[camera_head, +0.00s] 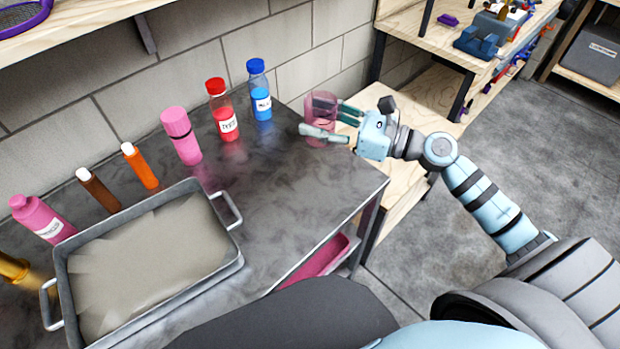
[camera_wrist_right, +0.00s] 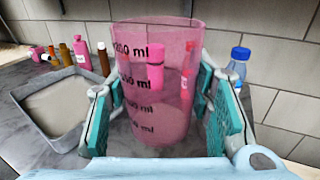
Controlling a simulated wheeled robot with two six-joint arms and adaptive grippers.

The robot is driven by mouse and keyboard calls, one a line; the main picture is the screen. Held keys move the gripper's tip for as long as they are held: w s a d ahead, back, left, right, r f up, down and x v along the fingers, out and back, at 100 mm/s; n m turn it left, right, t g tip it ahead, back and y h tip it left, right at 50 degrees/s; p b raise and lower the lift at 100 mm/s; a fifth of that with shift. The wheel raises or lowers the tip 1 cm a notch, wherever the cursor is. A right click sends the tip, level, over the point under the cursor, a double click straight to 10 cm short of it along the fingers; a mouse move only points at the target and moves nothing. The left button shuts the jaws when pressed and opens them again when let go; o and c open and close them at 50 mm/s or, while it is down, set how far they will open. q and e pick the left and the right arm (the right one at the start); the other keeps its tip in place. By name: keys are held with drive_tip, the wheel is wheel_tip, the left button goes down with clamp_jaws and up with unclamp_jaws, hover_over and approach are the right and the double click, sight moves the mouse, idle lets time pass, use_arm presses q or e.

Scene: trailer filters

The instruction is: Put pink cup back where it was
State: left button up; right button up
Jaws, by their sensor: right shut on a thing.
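The pink cup (camera_head: 321,106) is see-through, with black ml marks that show in the right wrist view (camera_wrist_right: 158,85). It is at the back right end of the dark metal table (camera_head: 290,200), right of the blue-capped bottle. My right gripper (camera_head: 332,122) is shut on the cup, with its green-padded fingers (camera_wrist_right: 168,115) on both sides. The cup looks upright. I cannot tell whether its base touches the table. My left gripper is not in view.
Left of the cup stand a blue bottle (camera_head: 260,90), a red bottle (camera_head: 222,112) and a pink bottle (camera_head: 181,136). A metal tray (camera_head: 236,262) of grey material is at the left. A wooden shelf (camera_head: 415,100) lies beyond the table's right end. The table's front right is clear.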

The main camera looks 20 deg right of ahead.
drive_tip(key=w+d+f+m+t+h+b, duration=0.1)
drive_tip(key=w+d+f+b, duration=0.1)
drive_tip(key=w, duration=0.3)
wheel_tip(320, 180, down, 18)
drive_tip(key=b, duration=0.7)
drive_tip(key=shift+a+f+b, duration=0.1)
drive_tip(key=shift+b, duration=0.25)
drive_tip(key=o, duration=1.2)
drive_tip(key=shift+o, duration=0.2)
